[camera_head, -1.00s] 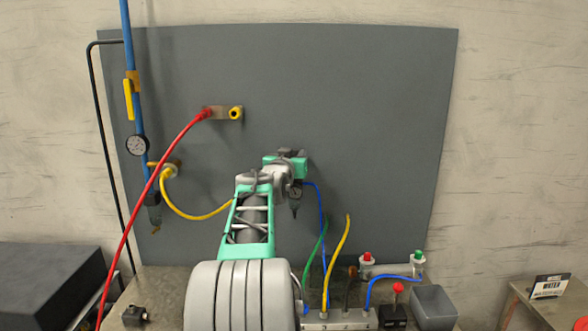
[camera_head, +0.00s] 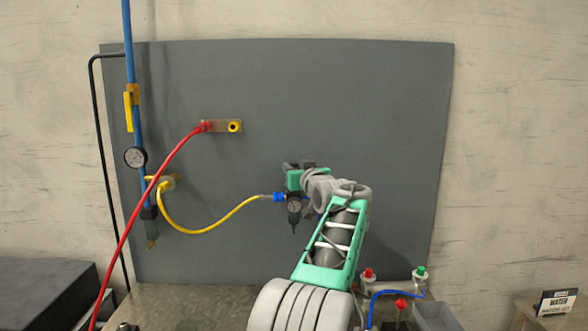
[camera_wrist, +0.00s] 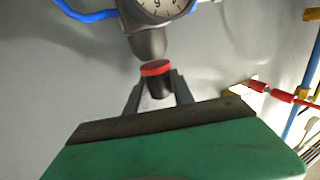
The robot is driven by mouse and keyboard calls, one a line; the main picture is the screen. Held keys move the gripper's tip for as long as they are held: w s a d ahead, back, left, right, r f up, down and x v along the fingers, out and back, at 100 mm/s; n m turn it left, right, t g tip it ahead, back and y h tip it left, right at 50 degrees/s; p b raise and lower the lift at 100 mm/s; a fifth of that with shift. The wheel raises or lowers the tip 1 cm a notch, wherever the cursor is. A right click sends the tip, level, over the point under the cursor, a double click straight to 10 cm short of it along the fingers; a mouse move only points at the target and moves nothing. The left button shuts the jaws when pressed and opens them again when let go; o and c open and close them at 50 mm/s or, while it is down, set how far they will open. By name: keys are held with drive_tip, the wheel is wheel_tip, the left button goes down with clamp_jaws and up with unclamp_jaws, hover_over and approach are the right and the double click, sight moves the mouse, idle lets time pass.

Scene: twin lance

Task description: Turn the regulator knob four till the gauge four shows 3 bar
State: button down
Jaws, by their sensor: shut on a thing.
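The regulator with its small round gauge (camera_head: 294,206) is mounted on the grey panel, just below my gripper (camera_head: 298,168) in the head view. In the wrist view the dark knob with a red band (camera_wrist: 156,70) sits between the two fingers of my gripper (camera_wrist: 158,98), which is shut on it. The regulator body (camera_wrist: 148,42) and the gauge face (camera_wrist: 160,8) lie beyond the knob. The gauge is cut by the top edge, and I cannot read its needle. The number four is not visible on it.
A yellow hose (camera_head: 215,229) with a blue connector (camera_head: 278,197) runs to the regulator's left side. A red hose (camera_head: 135,215) and a blue pipe with another gauge (camera_head: 135,157) are at the left. A bench with fittings and a grey bin (camera_head: 435,315) lies below.

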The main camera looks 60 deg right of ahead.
drive_tip(key=shift+r, duration=0.1)
drive_tip(key=c, duration=1.1)
unclamp_jaws()
drive_tip(key=shift+d, duration=0.1)
drive_tip(key=shift+o, duration=0.2)
drive_tip(key=b+v, duration=0.2)
drive_tip(key=v, duration=0.5)
drive_tip(key=shift+s+a+b, duration=0.25)
drive_tip(key=shift+s+b, duration=0.05)
drive_tip(key=shift+b, duration=0.1)
